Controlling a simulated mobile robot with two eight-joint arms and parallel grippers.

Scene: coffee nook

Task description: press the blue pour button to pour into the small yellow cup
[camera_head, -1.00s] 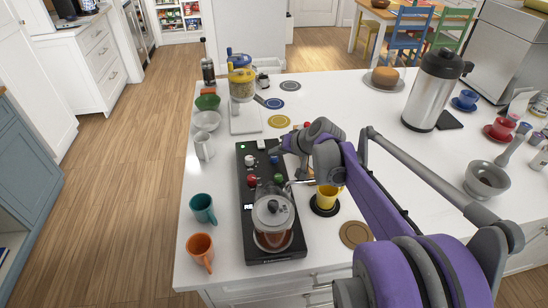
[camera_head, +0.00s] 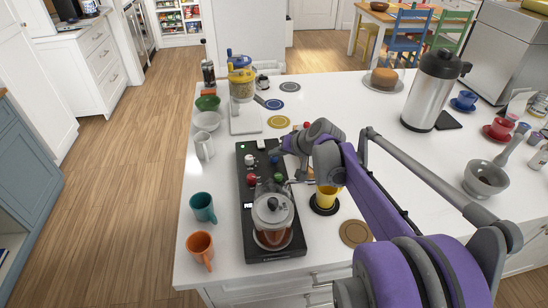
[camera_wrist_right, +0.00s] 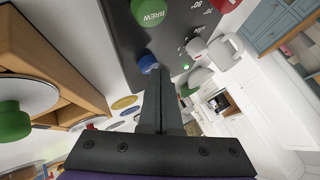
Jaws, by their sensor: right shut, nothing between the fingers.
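The blue pour button (camera_head: 275,160) sits on the black brewing machine (camera_head: 272,250), and it also shows in the wrist view (camera_wrist_right: 148,62). My right gripper (camera_head: 274,150) is shut and empty, with its fingertips (camera_wrist_right: 154,72) right at the blue button. I cannot tell whether they touch it. The small yellow cup (camera_head: 325,197) stands upright on a black coaster (camera_head: 323,209), to the right of the machine. A glass pot (camera_head: 272,217) with brown liquid is on the machine. My left gripper is not in view.
The green BREW button (camera_wrist_right: 148,10), a red knob (camera_head: 251,180) and a white knob (camera_head: 249,160) are close to the blue button. A teal mug (camera_head: 203,208) and an orange mug (camera_head: 200,247) stand left of the machine. The counter's middle is mostly clear.

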